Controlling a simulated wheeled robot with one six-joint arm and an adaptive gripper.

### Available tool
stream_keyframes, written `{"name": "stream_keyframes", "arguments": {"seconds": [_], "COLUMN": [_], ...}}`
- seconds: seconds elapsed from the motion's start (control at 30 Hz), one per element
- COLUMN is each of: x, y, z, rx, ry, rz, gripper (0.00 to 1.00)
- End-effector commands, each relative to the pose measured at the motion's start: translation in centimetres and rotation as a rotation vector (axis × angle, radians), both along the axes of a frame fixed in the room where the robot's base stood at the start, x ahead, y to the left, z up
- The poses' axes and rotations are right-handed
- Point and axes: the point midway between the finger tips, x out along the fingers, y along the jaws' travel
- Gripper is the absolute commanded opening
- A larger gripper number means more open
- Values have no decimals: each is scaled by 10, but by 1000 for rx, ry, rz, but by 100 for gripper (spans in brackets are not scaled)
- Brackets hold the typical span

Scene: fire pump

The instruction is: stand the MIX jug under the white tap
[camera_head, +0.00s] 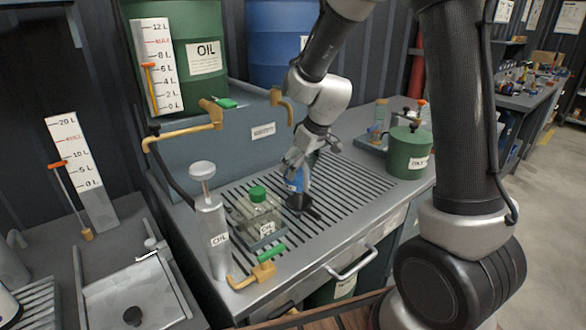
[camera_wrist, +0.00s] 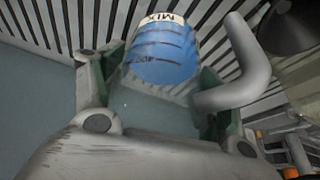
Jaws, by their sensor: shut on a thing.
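The MIX jug (camera_wrist: 165,52) is blue with a pale MIX label in the wrist view, and it sits between my two gripper fingers. In the head view its blue side (camera_head: 295,183) shows below my gripper (camera_head: 302,165), over the slatted drain grate. My gripper (camera_wrist: 152,95) is shut on the jug. Whether the jug touches the grate is unclear. One brass tap (camera_head: 283,105) hangs under the blue drum, behind the jug. Another brass tap with a green handle (camera_head: 215,110) sticks out by the green drum. I cannot make out a tap that is plainly white.
A black funnel-like thing (camera_head: 299,203) lies by the jug on the grate (camera_head: 220,184). A green canister (camera_head: 408,155) stands to the right. A sink (camera_head: 130,290) is at far left.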

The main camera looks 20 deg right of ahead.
Motion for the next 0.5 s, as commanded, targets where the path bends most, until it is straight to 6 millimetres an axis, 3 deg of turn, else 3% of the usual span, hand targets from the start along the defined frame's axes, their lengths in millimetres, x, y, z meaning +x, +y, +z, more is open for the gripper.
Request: {"name": "stream_keyframes", "arguments": {"seconds": [0.2,0.5], "x": [19,19], "y": [12,12], "z": [-19,-21], "rx": [-1,0], "ry": [1,0], "rz": [1,0], "gripper": [40,40]}}
